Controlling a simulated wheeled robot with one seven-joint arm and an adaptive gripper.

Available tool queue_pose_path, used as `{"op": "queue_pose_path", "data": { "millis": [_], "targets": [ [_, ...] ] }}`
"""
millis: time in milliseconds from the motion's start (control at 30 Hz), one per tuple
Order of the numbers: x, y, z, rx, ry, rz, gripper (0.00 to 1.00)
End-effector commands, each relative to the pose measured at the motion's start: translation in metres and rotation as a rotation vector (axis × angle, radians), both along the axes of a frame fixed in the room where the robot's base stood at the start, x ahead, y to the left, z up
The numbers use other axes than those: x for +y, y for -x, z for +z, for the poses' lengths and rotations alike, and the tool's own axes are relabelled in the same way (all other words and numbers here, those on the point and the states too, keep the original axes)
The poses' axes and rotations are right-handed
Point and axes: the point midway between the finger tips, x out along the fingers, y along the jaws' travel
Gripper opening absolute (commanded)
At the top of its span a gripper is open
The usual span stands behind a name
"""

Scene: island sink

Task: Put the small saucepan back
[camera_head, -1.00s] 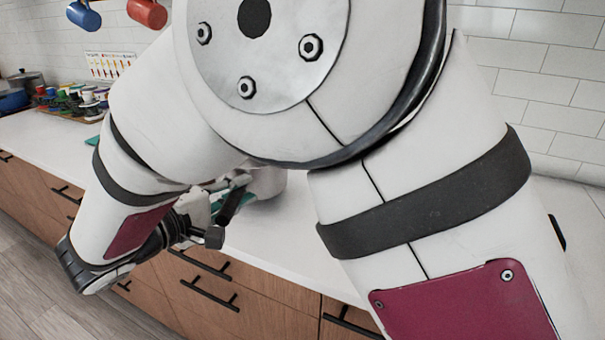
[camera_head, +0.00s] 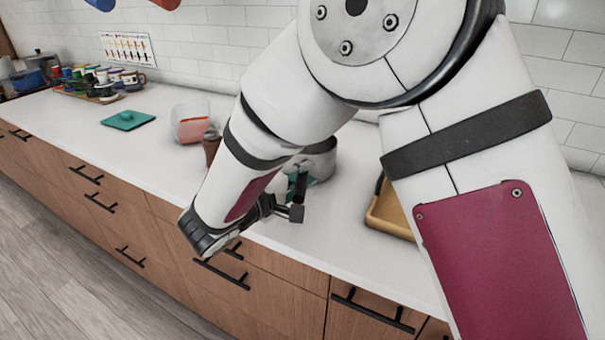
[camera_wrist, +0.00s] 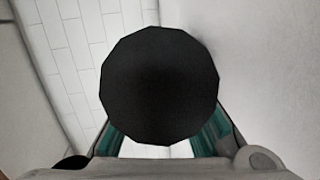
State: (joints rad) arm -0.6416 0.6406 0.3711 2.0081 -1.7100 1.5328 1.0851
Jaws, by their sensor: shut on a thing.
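The small saucepan (camera_head: 322,160) shows as a grey metal body over the white counter (camera_head: 170,172), partly hidden behind my arm. My gripper (camera_head: 299,183), with teal finger pads, is shut on its dark handle (camera_head: 297,200). In the wrist view the round black end of the handle (camera_wrist: 160,85) fills the middle, with the teal fingers on either side below it. I cannot tell whether the saucepan's base touches the counter.
A yellow-brown tray (camera_head: 390,215) lies right of the saucepan, partly behind my arm. A clear container (camera_head: 190,121), a brown cup (camera_head: 211,146) and a teal board (camera_head: 128,119) stand to the left. Several jars (camera_head: 100,82) crowd farther left. Counter between board and front edge is clear.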

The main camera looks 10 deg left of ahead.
Motion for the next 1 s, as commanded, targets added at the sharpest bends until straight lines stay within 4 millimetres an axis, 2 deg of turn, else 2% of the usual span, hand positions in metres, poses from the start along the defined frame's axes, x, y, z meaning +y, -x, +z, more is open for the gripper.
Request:
{"op": "queue_pose_path", "data": {
  "millis": [333, 367, 433, 467, 833, 1000],
  "targets": [
    [0.0, -0.001, -0.001, -0.007, -0.002, 0.0, 0.0],
    [0.0, 0.0, -0.003, -0.003, -0.001, 0.0, 0.2],
    [0.0, 0.0, -0.002, -0.003, -0.001, 0.0, 0.35],
    [0.0, 0.0, -0.002, -0.003, -0.001, 0.0, 0.37],
    [0.0, 0.0, 0.0, -0.003, -0.001, 0.0, 0.37],
    [0.012, 0.02, 0.003, -0.003, -0.001, 0.004, 0.37]
  ]
}}
